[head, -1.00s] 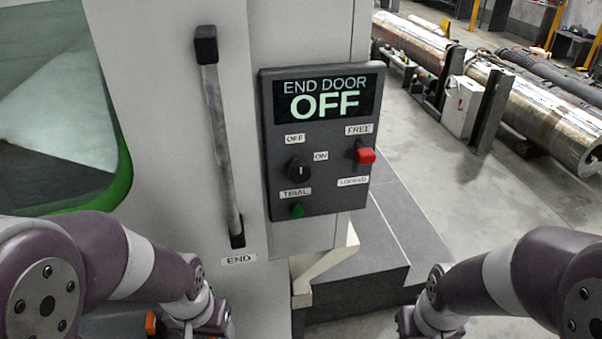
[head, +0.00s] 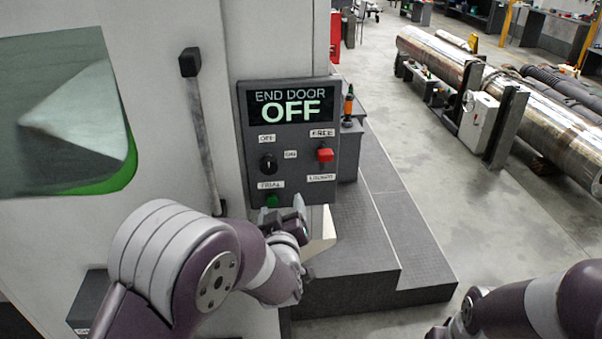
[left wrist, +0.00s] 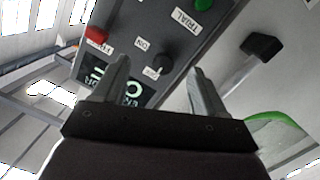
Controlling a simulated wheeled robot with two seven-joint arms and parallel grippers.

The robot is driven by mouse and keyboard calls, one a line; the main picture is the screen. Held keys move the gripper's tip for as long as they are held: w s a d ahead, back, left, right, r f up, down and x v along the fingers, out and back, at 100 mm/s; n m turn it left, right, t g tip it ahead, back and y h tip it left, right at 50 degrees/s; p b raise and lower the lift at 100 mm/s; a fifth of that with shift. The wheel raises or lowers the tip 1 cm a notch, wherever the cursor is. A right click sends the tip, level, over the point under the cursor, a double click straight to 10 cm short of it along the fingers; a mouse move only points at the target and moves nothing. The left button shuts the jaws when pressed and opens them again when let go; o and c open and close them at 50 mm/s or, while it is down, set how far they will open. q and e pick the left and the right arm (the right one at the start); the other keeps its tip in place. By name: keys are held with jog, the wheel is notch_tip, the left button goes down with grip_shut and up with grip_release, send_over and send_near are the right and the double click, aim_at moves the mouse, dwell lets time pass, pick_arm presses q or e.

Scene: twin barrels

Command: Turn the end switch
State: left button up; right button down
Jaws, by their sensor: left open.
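The control panel (head: 243,130) on the machine front has a screen (head: 291,104) reading END DOOR OFF. Its black rotary switch (head: 268,163) sits between OFF and ON labels. A red switch (head: 325,155) is at right between FREE and a lower label, and a green TRIAL button (head: 271,200) is at lower left. My left gripper (head: 299,208) is just below the panel, open and empty. In the left wrist view the rotary switch (left wrist: 162,62) shows between and beyond the open fingers (left wrist: 160,82), apart from them.
A long vertical door handle (head: 203,140) stands left of the panel. A dark step platform (head: 350,270) lies below and right. An orange-topped bottle-like item (head: 348,105) is behind the panel. Open floor (head: 470,220) lies to the right.

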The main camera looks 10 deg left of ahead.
aim_at(269, 168)
pick_arm(q)
jog(key=shift+n+t+y, duration=0.6)
jog(key=shift+y, duration=0.1)
jog(key=w+a+r+p, duration=0.1)
jog(key=w, duration=0.2)
jog(key=w+a+r+p, duration=0.1)
jog(key=w+a+p, duration=0.1)
jog(key=w, duration=0.2)
jog(key=w+a+r+p, duration=0.1)
jog(key=w+a+p, duration=0.1)
jog(key=w, duration=0.1)
jog(key=shift+w, duration=0.25)
jog(key=shift+w+a+f+p, duration=0.15)
jog(key=shift+w+a, duration=0.1)
jog(key=shift+w, duration=0.35)
jog(key=shift+w+a+f+p, duration=0.15)
jog(key=shift+w+a, duration=0.1)
jog(key=shift+w, duration=0.3)
jog(key=shift+w+a+f, duration=0.1)
jog(key=shift+w+a, duration=0.2)
jog(key=shift+s+d, duration=0.1)
jog(key=shift+d, duration=0.2)
jog(key=c, duration=1.1)
pick_arm(e)
jog(key=r, duration=0.1)
jog(key=a+r, duration=0.1)
jog(key=r, duration=0.3)
jog(key=shift+w+a+r, duration=0.25)
jog(key=shift+w+a, duration=0.05)
jog(key=shift+w, duration=0.1)
